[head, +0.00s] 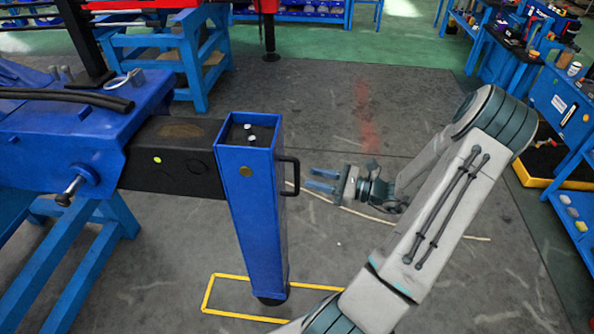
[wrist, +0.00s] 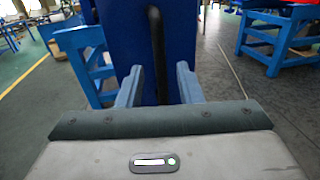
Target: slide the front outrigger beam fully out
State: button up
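The front outrigger beam (head: 165,165) is a dark box section. Part of it shows between the blue crane body (head: 60,140) and the upright blue outrigger leg (head: 262,215) at its end. A black handle (head: 292,175) sticks out from the leg's right side; in the wrist view the handle (wrist: 157,50) stands upright ahead, between the lines of my fingers. My gripper (head: 322,180) is open and empty, to the right of the handle and apart from it in the head view. In the wrist view the open fingers (wrist: 158,85) point at the leg (wrist: 185,25).
A pin with a round knob (head: 72,190) sticks out of the crane body's near side. A yellow outline (head: 210,290) is marked on the floor around the leg's foot. Floor to the right of the leg is open, up to blue workbenches (head: 565,130).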

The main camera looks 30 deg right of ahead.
aim_at(297, 191)
jog(key=p+x, duration=0.1)
jog(key=x, duration=0.5)
grip_shut()
